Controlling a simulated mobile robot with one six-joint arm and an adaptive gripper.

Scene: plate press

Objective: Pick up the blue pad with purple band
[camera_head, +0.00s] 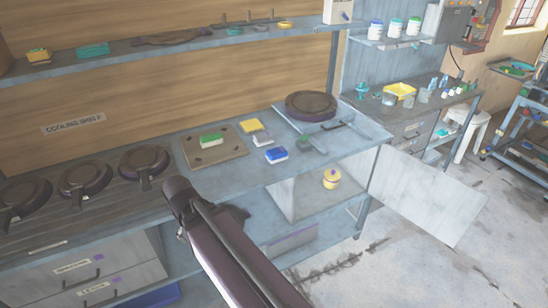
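A small blue pad (276,154) with a pale lower layer lies on the grey workbench, right of the board and in front of the yellow pads. It is too small for me to make out a purple band. My dark arm reaches up from the bottom edge to a joint left of the middle, in front of the bench. I cannot make out my gripper's fingers, and nothing held shows.
A green pad (210,140) lies on a brown board (232,155); a yellow pad (251,125) lies beside it. Round dark presses (86,178) line the bench's left side. A cabinet door (425,195) stands open below right. A yellow pot (331,179) sits inside.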

